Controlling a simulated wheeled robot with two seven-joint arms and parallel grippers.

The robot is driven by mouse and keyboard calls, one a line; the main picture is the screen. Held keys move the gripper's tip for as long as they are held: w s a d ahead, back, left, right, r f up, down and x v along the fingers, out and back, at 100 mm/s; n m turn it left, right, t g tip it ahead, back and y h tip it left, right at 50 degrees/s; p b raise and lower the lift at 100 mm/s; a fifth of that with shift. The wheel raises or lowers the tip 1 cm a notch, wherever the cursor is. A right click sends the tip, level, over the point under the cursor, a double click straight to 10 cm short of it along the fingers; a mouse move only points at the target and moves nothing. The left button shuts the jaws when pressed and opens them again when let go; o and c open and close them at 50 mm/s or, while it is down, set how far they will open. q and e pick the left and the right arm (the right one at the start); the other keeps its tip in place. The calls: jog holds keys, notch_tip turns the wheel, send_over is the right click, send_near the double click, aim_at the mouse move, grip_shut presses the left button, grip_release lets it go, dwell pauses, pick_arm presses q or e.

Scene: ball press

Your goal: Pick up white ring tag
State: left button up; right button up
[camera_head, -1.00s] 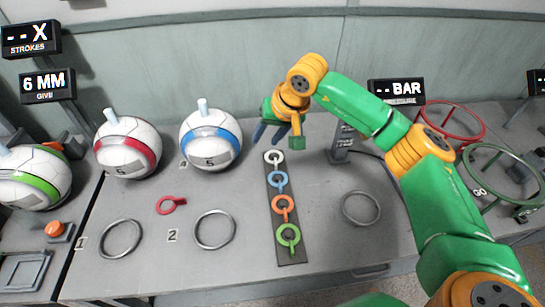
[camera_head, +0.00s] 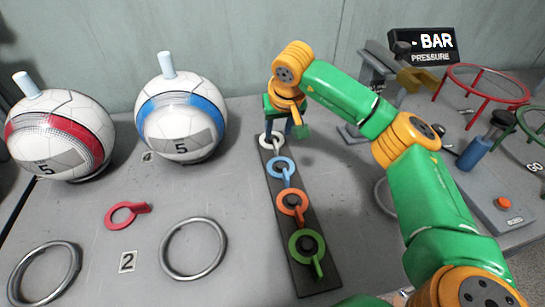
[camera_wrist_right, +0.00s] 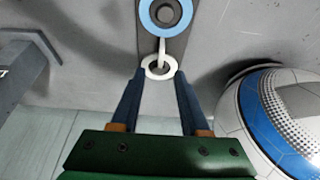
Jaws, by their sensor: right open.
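The white ring tag (camera_head: 272,141) lies at the far end of a dark strip (camera_head: 318,283), in line with blue, orange and green ring tags. My right gripper (camera_head: 287,130) is at that far end, low over the white tag and partly hiding it. In the right wrist view the white ring tag (camera_wrist_right: 158,67) shows between the tips of the two open blue fingers (camera_wrist_right: 160,85), with a gap on each side. Its tab points toward the blue ring tag (camera_wrist_right: 165,14). My left gripper is not in view.
A blue-striped ball (camera_head: 180,120) and a red-striped ball (camera_head: 60,125) stand left of the strip. A red ring tag (camera_head: 124,215) and metal rings (camera_head: 193,248) lie on the table. A pressure stand (camera_head: 378,70) is at the back right.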

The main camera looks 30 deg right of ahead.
aim_at(277, 145)
jog(key=x, duration=0.4)
jog(key=s+x, duration=0.1)
jog(key=x, duration=0.1)
jog(key=shift+w+a+f, duration=0.15)
jog(key=shift+f, duration=0.35)
grip_shut()
